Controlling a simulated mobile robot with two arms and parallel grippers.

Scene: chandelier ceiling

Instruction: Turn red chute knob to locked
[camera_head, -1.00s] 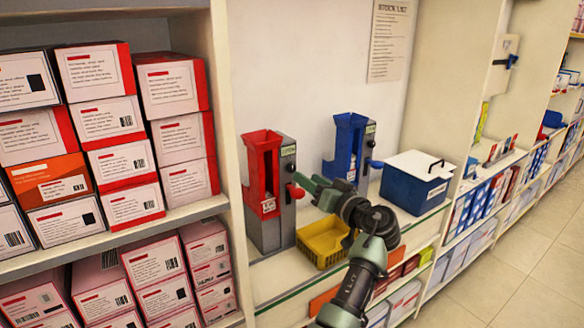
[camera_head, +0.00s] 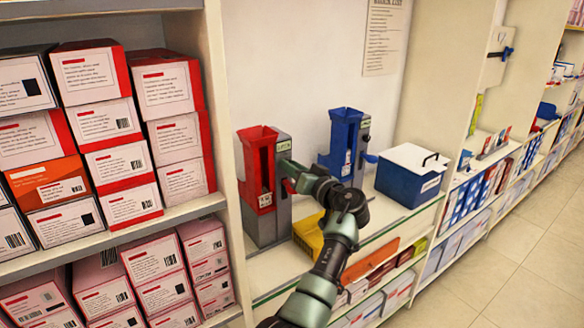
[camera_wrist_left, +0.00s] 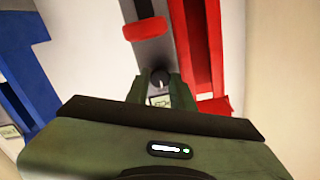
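The red chute (camera_head: 258,170) stands on the shelf counter, with a grey panel (camera_head: 281,212) on its right side. In the left wrist view the red chute (camera_wrist_left: 200,45) is at right. A small dark round knob (camera_wrist_left: 160,78) sits on its grey panel, above a small pale label. A red handle (camera_wrist_left: 147,28) sticks out from the same panel. My left gripper (camera_head: 285,166) is at the upper part of this panel. In the wrist view its fingers (camera_wrist_left: 160,92) are apart, one on each side of the knob; contact cannot be told. My right gripper is not in view.
A blue chute (camera_head: 343,145) stands to the right, and a blue box with a white lid (camera_head: 408,175) beyond it. A yellow bin (camera_head: 306,236) sits below my arm, partly hidden. Stacked boxes (camera_head: 125,158) fill the shelves at left.

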